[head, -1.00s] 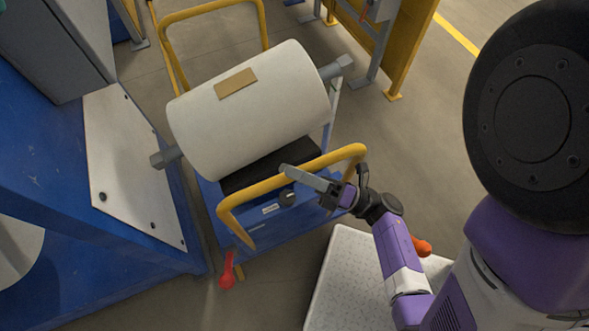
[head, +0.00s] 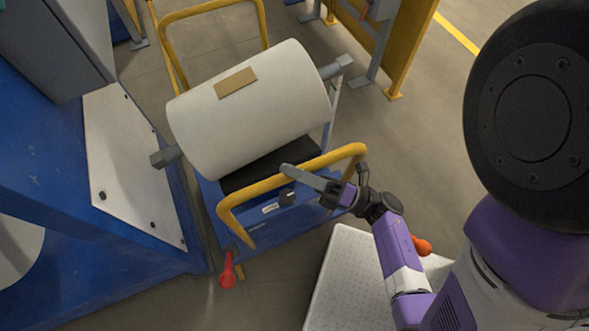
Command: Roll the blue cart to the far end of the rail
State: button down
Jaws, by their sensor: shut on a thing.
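The blue cart (head: 285,227) stands in the middle of the head view, with yellow tube handles at its near and far ends. A large white film roll (head: 262,122) with a brown label lies on it, its grey shaft sticking out at both ends. A rail is not clearly seen in this view.
A blue machine (head: 120,262) with a white panel (head: 125,160) stands close on the cart's left. A red pedal-like part (head: 228,272) sits at the cart's lower left corner. A yellow panel on posts (head: 408,45) stands at the back right. Grey floor is open right of the cart.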

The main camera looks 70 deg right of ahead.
jog(key=shift+a+f, duration=0.1)
dwell(0.7)
jog(key=shift+s+a+f, duration=0.1)
jog(key=shift+s+a, duration=0.05)
jog(key=shift+s, duration=0.05)
jog(key=shift+s+a+b, duration=0.5)
jog(key=shift+s+a, duration=0.05)
jog(key=c, duration=1.2)
grip_release()
jog(key=shift+s+a+r, duration=0.1)
jog(key=shift+r, duration=0.1)
jog(key=shift+o, duration=0.2)
